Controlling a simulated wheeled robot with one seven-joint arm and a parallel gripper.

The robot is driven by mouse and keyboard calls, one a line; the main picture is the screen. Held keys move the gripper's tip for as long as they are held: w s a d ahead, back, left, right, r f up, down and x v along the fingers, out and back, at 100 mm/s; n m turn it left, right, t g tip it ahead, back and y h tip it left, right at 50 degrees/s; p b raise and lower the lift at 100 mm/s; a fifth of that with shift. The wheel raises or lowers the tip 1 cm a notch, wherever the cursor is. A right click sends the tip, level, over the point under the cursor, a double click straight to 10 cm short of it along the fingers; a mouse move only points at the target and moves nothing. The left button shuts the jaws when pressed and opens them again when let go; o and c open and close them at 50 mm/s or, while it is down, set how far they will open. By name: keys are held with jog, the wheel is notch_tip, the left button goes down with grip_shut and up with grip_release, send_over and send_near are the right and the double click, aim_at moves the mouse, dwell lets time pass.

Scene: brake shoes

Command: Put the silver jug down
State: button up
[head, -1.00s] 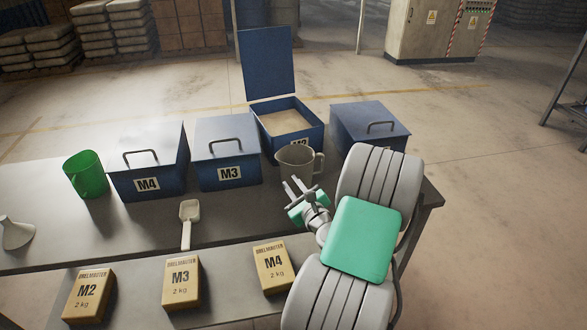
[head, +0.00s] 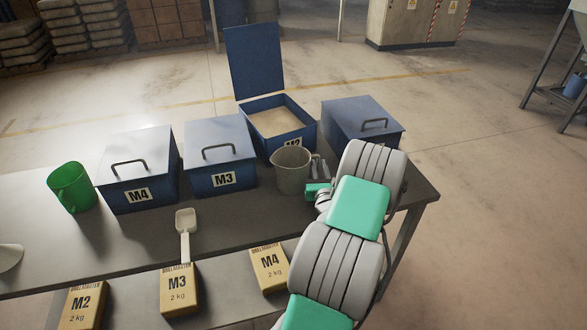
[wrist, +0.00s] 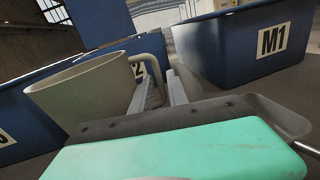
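The silver jug (head: 291,172) is upright at the table's back, in front of the open M2 box. Whether its base touches the table I cannot tell for certain. In the wrist view the jug (wrist: 82,97) fills the left side, with its handle loop toward me. My gripper (head: 318,168) is at the jug's right side. The contact itself is partly hidden.
The M3 box (head: 221,155) stands left of the jug, and the lidded M1 box (wrist: 241,45) to the right. The open M2 box (head: 268,105) is behind. A white scoop (head: 185,222) and a green jug (head: 70,187) are farther left. The table (head: 238,215) is bare in front of the jug.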

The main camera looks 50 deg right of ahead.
jog(key=shift+w+d, duration=0.45)
jog(key=shift+w, duration=0.05)
jog(key=shift+c, duration=0.4)
grip_shut()
dwell(0.6)
